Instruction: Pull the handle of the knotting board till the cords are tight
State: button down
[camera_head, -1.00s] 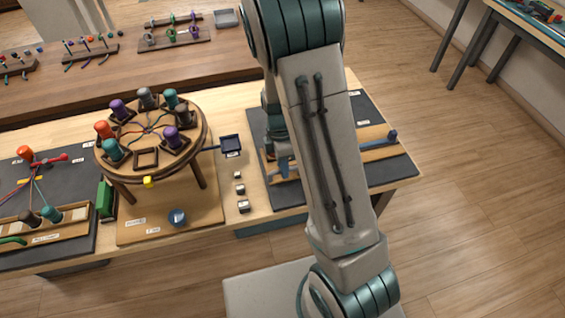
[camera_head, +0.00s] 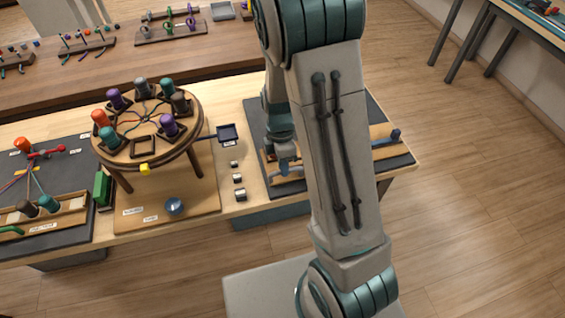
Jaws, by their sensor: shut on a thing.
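The knotting board (camera_head: 383,143) is a wooden strip on a dark mat at the right of the bench. A blue peg (camera_head: 395,136) stands near its right end. My arm crosses in front and hides the board's middle and any cords there. My gripper (camera_head: 287,168) is low over the board's left part, left of my forearm, pointing down. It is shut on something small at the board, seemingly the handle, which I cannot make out. Whether the cords are slack or tight cannot be seen.
A round braiding stand (camera_head: 198,135) with several coloured bobbins stands left of the mat. A dark blue square tray (camera_head: 228,133) and small weights (camera_head: 238,180) lie between them. Another cord board (camera_head: 70,215) is at far left.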

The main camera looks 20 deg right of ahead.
jog(key=c, duration=1.5)
grip_release()
jog(key=shift+s+a, duration=0.1)
jog(key=shift+s, duration=0.25)
jog(key=shift+o, duration=0.2)
jog(key=shift+w, duration=0.1)
jog(key=shift+r, duration=0.1)
jog(key=shift+w+r, duration=0.2)
jog(key=shift+r, duration=0.1)
notch_tip(320, 180, up, 13)
jog(key=w, duration=0.2)
jog(key=shift+w+b, duration=0.2)
jog(key=shift+b, duration=0.25)
jog(key=shift+f, duration=0.1)
